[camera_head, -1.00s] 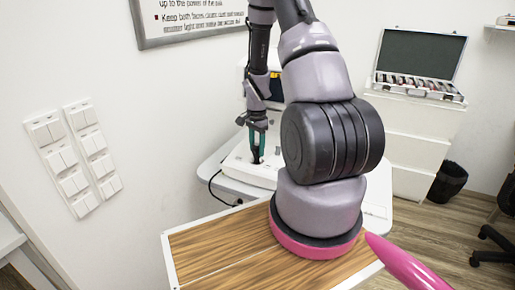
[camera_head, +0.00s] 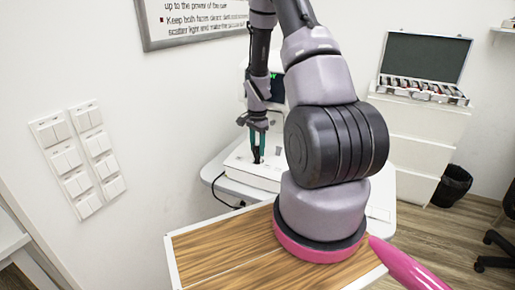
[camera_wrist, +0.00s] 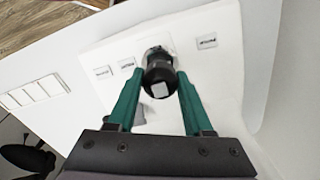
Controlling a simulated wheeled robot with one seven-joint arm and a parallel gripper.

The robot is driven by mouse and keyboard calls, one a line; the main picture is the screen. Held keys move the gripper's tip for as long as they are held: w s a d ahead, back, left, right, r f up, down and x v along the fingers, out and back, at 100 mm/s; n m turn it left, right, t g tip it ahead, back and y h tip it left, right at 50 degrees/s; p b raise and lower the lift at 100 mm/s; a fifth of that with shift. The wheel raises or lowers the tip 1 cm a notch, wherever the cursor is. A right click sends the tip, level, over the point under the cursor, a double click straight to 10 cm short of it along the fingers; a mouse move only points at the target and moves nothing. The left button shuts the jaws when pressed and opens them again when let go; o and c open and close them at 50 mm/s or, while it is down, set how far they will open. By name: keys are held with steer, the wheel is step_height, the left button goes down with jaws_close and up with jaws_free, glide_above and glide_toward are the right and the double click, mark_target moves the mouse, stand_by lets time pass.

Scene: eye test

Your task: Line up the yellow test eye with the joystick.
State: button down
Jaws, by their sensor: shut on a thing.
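The joystick (camera_wrist: 160,75) is a black knob rising from a white console (camera_head: 240,170). My gripper (camera_head: 258,146) has green fingers and is shut on the joystick, with one finger on each side of it in the wrist view. The joystick's lower part shows dark between the fingers in the head view. Behind my arm stands a device with a dark screen (camera_head: 277,88), mostly hidden by the arm. I cannot make out the yellow test eye on it.
Small labelled plates (camera_wrist: 206,42) lie around the joystick on the console. A wood-topped surface (camera_head: 215,250) is in front. White drawers (camera_head: 415,140) with an open lens case (camera_head: 420,88) stand at the right, beside a black bin (camera_head: 452,186). Switch panels (camera_head: 75,165) are on the left wall.

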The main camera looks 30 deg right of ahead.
steer(key=shift+c, duration=1.1)
jaws_free()
steer(key=shift+r, duration=0.1)
step_height(320, 180, up, 11)
steer(key=shift+r, duration=0.1)
steer(key=s+a+r+n+t, duration=0.2)
steer(key=s+a+r, duration=0.1)
steer(key=r, duration=0.7)
steer(key=s+a+r+n+t, duration=0.1)
steer(key=s+a+r+n, duration=0.2)
steer(key=r, duration=0.6)
steer(key=s+a+r+n+t+y, duration=0.1)
steer(key=s+a+r+n+t, duration=0.1)
steer(key=s+r, duration=0.3)
steer(key=s+a+r+n+t+y, duration=0.1)
steer(key=s+a+r, duration=0.4)
steer(key=s, duration=0.6)
steer(key=r+n+t, duration=0.1)
steer(key=n, duration=0.1)
steer(key=shift+r+n, duration=0.25)
steer(key=shift+n, duration=0.05)
